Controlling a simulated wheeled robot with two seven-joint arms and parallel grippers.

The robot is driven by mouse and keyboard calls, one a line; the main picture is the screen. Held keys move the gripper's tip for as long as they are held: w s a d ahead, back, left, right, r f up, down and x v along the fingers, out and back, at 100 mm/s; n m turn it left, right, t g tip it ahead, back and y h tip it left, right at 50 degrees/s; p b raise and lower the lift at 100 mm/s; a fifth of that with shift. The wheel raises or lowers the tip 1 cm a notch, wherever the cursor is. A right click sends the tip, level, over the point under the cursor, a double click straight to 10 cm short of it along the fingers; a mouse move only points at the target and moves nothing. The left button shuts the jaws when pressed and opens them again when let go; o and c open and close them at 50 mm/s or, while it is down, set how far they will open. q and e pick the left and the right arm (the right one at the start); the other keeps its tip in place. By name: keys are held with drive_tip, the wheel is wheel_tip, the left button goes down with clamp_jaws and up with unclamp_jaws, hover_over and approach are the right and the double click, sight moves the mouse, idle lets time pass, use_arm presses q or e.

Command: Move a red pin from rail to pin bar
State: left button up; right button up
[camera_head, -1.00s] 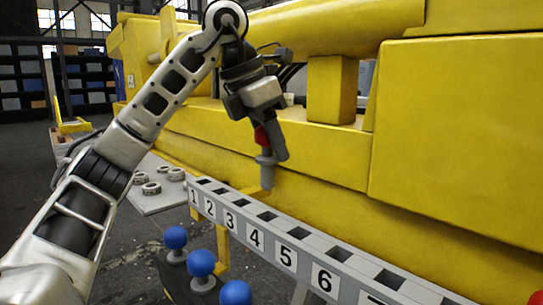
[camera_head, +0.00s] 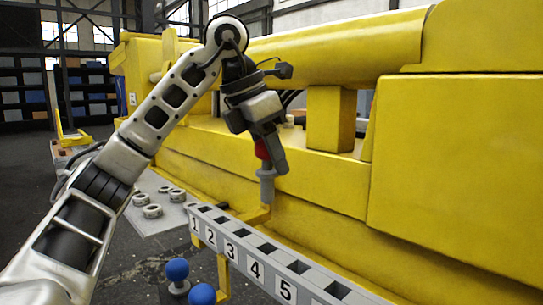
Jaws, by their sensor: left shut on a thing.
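My left gripper (camera_head: 273,158) is shut on the red pin (camera_head: 262,149). The pin has a red head and a grey shaft that points down, close to upright. The gripper partly hides the head. In the picture, the shaft's lower end lies just above the far edge of the pin bar (camera_head: 262,258), around slots 3 and 4; its height above the bar is hard to tell. The pin bar is a grey beam with square holes along its top and number plates on its front. Its right part is cut off by the frame. My right gripper is out of view.
Blue-headed pins (camera_head: 176,269) stand at the bottom, in front of the bar. Several grey rings (camera_head: 153,211) lie on a grey plate at left. The large yellow boom (camera_head: 460,160) stands close behind the bar. A yellow bracket (camera_head: 222,275) is under the bar.

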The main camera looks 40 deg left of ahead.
use_arm(q)
drive_tip(key=shift+r+p, duration=0.3)
drive_tip(key=shift+r, duration=1.55)
